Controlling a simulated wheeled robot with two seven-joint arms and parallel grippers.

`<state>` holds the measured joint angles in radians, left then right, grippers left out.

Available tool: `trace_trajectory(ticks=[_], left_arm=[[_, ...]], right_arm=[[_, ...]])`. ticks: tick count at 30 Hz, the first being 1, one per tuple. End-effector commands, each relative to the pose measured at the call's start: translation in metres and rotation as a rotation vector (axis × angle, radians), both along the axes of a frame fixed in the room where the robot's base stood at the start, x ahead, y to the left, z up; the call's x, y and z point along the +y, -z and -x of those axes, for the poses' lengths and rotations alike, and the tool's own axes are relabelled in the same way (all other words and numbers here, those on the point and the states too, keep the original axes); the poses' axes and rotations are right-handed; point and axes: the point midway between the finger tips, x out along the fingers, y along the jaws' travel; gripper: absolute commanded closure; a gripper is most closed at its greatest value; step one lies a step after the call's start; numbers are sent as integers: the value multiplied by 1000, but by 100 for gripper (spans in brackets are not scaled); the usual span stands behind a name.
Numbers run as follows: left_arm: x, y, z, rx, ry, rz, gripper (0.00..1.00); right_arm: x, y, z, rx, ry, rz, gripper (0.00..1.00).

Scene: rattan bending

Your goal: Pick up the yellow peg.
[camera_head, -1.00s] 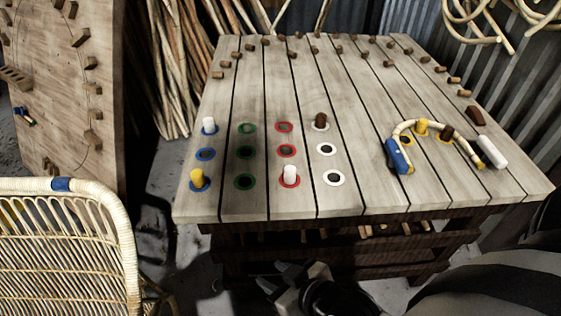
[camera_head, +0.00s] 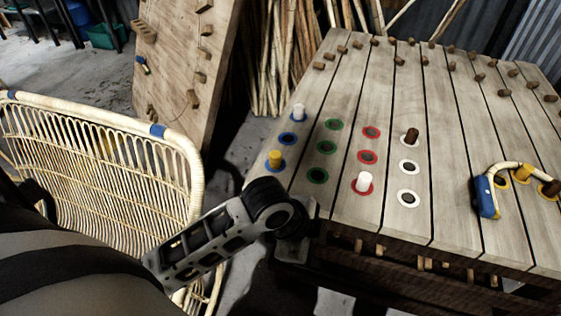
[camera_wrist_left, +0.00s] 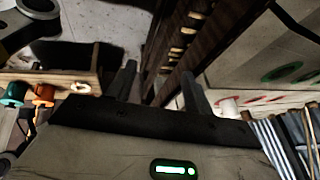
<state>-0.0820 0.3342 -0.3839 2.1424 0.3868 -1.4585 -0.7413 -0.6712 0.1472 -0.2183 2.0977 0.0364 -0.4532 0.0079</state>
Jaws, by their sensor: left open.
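A yellow peg (camera_head: 275,158) stands upright in the front blue-ringed hole, near the table's left edge. A second yellow peg (camera_head: 522,173) stands at the right beside the bent rattan piece. My left gripper (camera_head: 304,216) is at the table's front left corner, nearer to me than the first yellow peg and apart from it; the wrist partly hides it. In the left wrist view, its two dark fingers (camera_wrist_left: 158,82) are spread with nothing held between them. I cannot make out a yellow peg there. My right gripper is not in view.
The plank table (camera_head: 335,205) holds white pegs (camera_head: 363,181), a brown peg (camera_head: 410,136) and colored rings. A rattan piece with a blue clamp (camera_head: 485,196) sits at right. A rattan chair (camera_head: 100,160) stands left; a pegged board (camera_head: 180,75) leans behind.

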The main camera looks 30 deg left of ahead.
Motion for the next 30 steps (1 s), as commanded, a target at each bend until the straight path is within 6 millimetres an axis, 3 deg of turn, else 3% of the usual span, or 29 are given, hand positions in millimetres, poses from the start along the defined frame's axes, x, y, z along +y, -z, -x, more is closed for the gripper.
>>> trace_trajectory(ticks=[3,7,12,18,21,25,30], left_arm=[[11,-22,-27,-13,413,-198,48],[33,-42,-61,-35,818,-357,48],[91,-95,-109,-25,1325,-521,48],[153,-164,-137,-25,1690,-559,48],[170,-186,-140,-39,1783,-552,48],[178,-192,-141,-52,1840,-542,48],[179,-163,-140,-51,1848,-539,48]], right_arm=[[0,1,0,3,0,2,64],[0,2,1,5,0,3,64],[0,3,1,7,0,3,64],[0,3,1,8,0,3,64],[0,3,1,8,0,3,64],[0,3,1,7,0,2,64],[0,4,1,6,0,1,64]])
